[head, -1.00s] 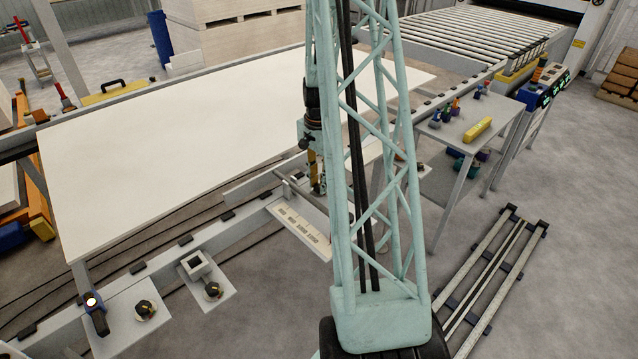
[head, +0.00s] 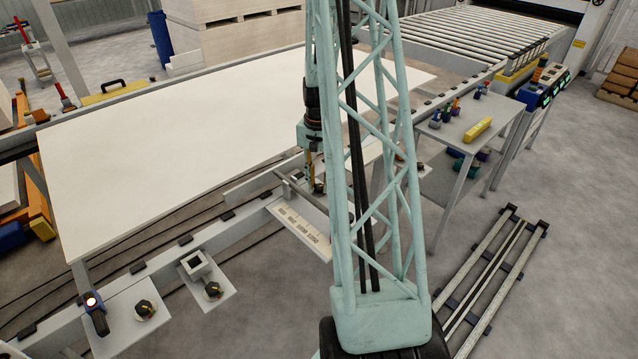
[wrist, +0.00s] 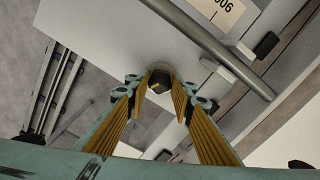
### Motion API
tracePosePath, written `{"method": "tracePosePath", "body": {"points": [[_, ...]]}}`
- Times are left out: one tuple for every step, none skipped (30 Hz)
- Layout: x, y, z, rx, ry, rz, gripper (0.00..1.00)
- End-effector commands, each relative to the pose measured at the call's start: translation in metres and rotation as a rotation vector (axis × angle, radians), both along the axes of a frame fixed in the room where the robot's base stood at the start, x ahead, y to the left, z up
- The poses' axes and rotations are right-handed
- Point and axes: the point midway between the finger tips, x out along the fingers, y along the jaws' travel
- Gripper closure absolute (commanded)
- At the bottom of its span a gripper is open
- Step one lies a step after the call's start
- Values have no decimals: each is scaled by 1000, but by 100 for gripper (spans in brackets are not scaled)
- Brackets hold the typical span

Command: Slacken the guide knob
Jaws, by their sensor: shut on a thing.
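In the wrist view the dark round guide knob (wrist: 159,78), with a light mark on its face, sits between the two ribbed yellow fingers of my gripper (wrist: 160,96). The fingers are closed in on it from both sides. In the head view my gripper (head: 317,188) points down beside the grey guide bar (head: 292,192), next to the white scale plate (head: 297,229). The knob is hidden there by the gripper and my lattice column. In the wrist view the guide bar (wrist: 210,45) runs diagonally past the knob, with the printed scale (wrist: 222,10) beyond it.
A large white panel (head: 190,135) lies on the table behind the gripper. Two other dark knobs (head: 146,310) (head: 212,290) sit on plates at the front left. A side table (head: 455,130) with small tools stands to the right. A slatted rail frame (head: 495,270) lies on the floor.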

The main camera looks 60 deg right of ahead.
Motion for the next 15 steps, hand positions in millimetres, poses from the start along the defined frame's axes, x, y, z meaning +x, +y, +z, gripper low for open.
{"method": "tracePosePath", "body": {"points": [[0,0,0,-1,0,28,88],[0,0,0,-1,0,46,88],[0,0,0,-1,0,68,88],[0,0,0,-1,0,84,88],[0,0,0,-1,0,99,88],[0,0,0,-1,0,117,88],[0,0,0,-1,0,129,88],[0,0,0,-1,0,141,88],[0,0,0,-1,0,154,88],[0,0,0,-1,0,163,88],[0,0,0,-1,0,171,88],[0,0,0,-1,0,178,88],[0,0,0,-1,0,184,88],[1,0,0,-1,0,188,88],[1,0,0,-1,0,193,88]]}}
